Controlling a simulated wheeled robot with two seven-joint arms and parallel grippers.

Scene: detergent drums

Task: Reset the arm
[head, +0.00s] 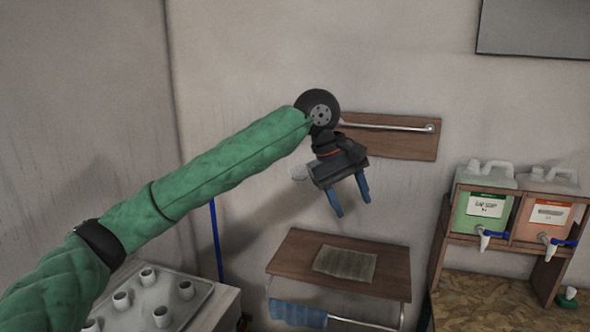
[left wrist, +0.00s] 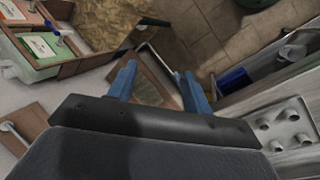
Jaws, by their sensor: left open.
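My left arm (head: 205,172) reaches in from the left, in a green quilted sleeve, and stretches up and across in front of the wall. My left gripper (head: 349,202) hangs at its end with two blue fingers pointing down, apart and with nothing between them. It is in the air above a small wooden shelf. In the left wrist view the same blue fingers (left wrist: 160,85) are spread and empty. My right gripper is in neither view.
A wooden shelf (head: 300,258) with a woven mat (head: 345,263) is below the gripper; a blue cloth (head: 298,313) hangs under it. A wall rail (head: 385,127) is behind. Detergent drums (head: 487,200) with taps stand on a rack at right. Cups (head: 148,276) stand on a tray at lower left.

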